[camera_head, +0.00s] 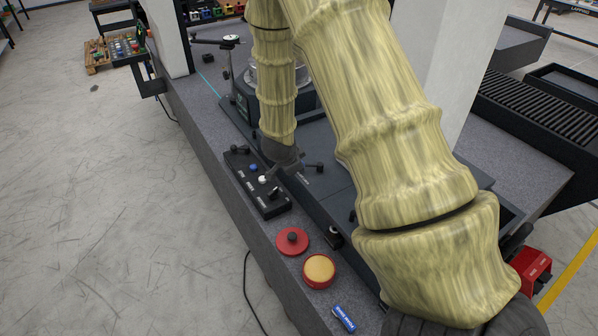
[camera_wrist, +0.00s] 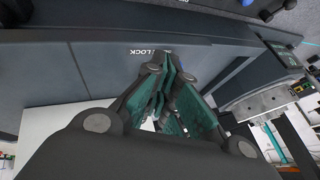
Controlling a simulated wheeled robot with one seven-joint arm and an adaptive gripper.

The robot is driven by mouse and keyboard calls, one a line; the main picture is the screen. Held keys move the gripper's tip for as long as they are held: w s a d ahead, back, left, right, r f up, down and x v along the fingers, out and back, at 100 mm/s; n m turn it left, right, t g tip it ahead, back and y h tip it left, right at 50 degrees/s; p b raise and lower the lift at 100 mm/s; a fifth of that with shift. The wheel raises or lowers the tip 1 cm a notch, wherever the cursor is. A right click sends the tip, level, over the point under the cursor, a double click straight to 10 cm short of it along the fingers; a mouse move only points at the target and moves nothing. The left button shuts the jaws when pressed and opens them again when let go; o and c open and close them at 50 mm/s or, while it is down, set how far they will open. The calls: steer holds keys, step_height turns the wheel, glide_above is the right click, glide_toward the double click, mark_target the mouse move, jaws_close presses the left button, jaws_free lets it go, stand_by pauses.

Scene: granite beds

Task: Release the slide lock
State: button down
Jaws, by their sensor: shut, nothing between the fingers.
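The slide lock label (camera_wrist: 150,52) shows in the wrist view as upside-down white letters reading "LOCK" on a dark grey panel, its start covered by my fingers. My gripper (camera_wrist: 176,66) is shut and empty, its teal-padded fingers together just beside the label. I cannot tell whether the fingertips touch the lock part, which they hide. In the head view the dark end of my arm stands over the granite bed's dark slide, with the fingers not clear. A small black knob (camera_head: 318,167) sits just right of it; I cannot tell whether it is the lock.
A black control box (camera_head: 257,187) with several knobs lies left of my gripper. A red disc with a black knob (camera_head: 292,241) and a yellow-topped red button (camera_head: 319,270) are in front. A dial gauge (camera_head: 230,40) stands behind. Open floor lies left of the bed.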

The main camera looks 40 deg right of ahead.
steer(key=a+r, duration=0.3)
steer(key=r, duration=0.2)
steer(key=shift+s+r+b, duration=0.15)
steer(key=shift+s+b, duration=0.25)
stand_by(0.3)
